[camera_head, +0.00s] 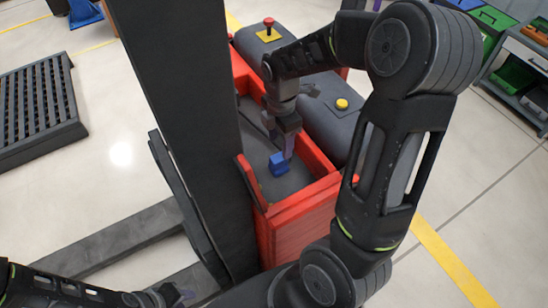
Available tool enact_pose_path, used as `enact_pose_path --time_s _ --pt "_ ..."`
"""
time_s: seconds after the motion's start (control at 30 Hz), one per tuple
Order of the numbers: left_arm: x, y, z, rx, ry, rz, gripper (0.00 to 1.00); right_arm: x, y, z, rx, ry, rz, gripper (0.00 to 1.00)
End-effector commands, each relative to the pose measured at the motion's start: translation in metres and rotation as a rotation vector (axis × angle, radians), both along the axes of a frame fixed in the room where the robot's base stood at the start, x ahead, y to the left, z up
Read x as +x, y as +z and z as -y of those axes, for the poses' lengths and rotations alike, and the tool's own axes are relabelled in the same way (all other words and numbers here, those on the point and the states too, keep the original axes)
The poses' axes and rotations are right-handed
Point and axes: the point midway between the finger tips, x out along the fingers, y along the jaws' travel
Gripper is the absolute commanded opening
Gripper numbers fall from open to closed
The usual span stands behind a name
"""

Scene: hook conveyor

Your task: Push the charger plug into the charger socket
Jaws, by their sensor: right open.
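I cannot tell whether this block is the charger plug. No charger socket can be made out; my right arm and the dark column hide parts of the conveyor. My left gripper (176,296) is low at the bottom left, far from the block, small and dark, so its jaws are unclear.
A slatted dark pallet (38,108) lies at left. Shelves with green bins (512,74) stand at right.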

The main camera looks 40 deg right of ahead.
Motion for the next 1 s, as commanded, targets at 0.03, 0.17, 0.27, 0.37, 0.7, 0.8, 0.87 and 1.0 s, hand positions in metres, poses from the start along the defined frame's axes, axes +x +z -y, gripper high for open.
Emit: enact_pose_path --time_s 0.03,0.17,0.27,0.37,0.7,0.8,0.87,1.0 --pt "0.000 0.000 0.000 0.000 0.000 0.000 0.33 0.000 0.000 0.000 0.000 0.000 0.000 0.55" --pt "0.000 0.000 0.000 0.000 0.000 0.000 0.33 0.000 -0.002 0.000 0.000 0.000 -0.001 0.55" --pt "0.000 0.000 0.000 0.000 0.000 0.000 0.33 0.000 -0.010 0.000 0.000 0.000 -0.002 0.55" --pt "0.000 0.000 0.000 0.000 0.000 0.000 0.33 0.000 -0.021 0.000 0.000 0.000 -0.003 0.55" --pt "0.000 0.000 0.000 0.000 0.000 0.001 0.33 0.000 -0.026 0.000 0.000 0.000 0.000 0.55" --pt "0.000 0.001 0.000 0.000 0.000 0.001 0.33 0.000 -0.029 0.000 0.000 0.000 -0.001 0.55" --pt "0.000 0.002 0.000 0.000 0.000 0.001 0.33 0.000 -0.034 -0.001 0.000 0.000 -0.003 0.55" --pt "0.000 0.005 0.000 0.000 0.000 0.000 0.33 0.001 -0.053 -0.002 0.001 0.002 -0.005 0.55"
